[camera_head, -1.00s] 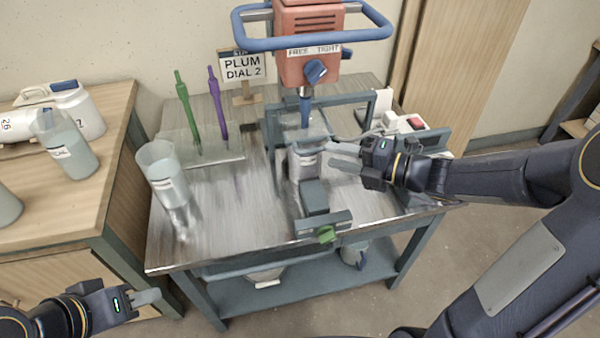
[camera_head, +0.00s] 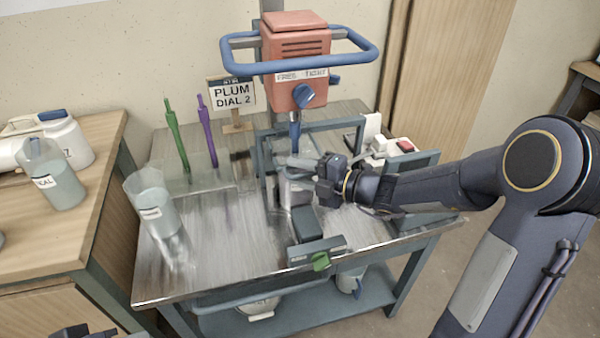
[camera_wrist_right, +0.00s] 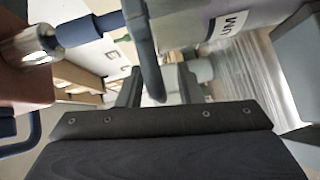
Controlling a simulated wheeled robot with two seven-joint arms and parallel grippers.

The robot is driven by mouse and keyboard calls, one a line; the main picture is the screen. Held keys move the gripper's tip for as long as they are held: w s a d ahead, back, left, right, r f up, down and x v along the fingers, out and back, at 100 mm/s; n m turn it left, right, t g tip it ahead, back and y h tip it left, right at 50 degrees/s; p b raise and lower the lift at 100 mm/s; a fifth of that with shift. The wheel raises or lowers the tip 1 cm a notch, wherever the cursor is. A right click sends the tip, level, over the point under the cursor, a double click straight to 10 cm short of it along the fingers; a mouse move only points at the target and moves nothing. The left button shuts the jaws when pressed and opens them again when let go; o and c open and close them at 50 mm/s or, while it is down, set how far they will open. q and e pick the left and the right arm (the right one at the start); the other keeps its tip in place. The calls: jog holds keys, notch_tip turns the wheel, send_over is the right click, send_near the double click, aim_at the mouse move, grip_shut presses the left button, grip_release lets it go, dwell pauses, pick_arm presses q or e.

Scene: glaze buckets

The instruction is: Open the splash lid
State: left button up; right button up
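The orange mixer head (camera_head: 296,62) hangs over the bench with its shaft (camera_head: 295,135) pointing down. A grey bucket (camera_head: 294,192) stands below it inside a blue-grey frame (camera_head: 330,126). The splash lid is hard to make out; a pale flat part (camera_head: 294,161) at the bucket's top may be it. My right gripper (camera_head: 308,166) is at the bucket's top right side, partly hiding it. In the right wrist view its fingers (camera_wrist_right: 158,88) are apart, with a dark blue-grey bar (camera_wrist_right: 143,45) reaching between them. My left gripper barely shows at the bottom left edge.
A clear cup (camera_head: 152,203) stands at the bench's left. Green (camera_head: 176,138) and purple (camera_head: 207,132) tools stand behind it, near the PLUM DIAL 2 sign (camera_head: 231,94).

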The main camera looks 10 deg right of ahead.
jog(key=shift+c, duration=0.4)
jog(key=c, duration=0.5)
jog(key=shift+s+f, duration=0.1)
jog(key=shift+f, duration=0.05)
grip_shut()
jog(key=d+p, duration=0.7)
jog(key=d, duration=0.5)
jog(key=shift+d+f, duration=0.15)
jog(key=shift+f, duration=0.05)
jog(key=o, duration=0.5)
grip_release()
jog(key=shift+o, duration=0.4)
jog(key=shift+r, duration=0.1)
jog(key=shift+w+r+p, duration=0.2)
jog(key=shift+w+p, duration=0.05)
jog(key=shift+p, duration=0.05)
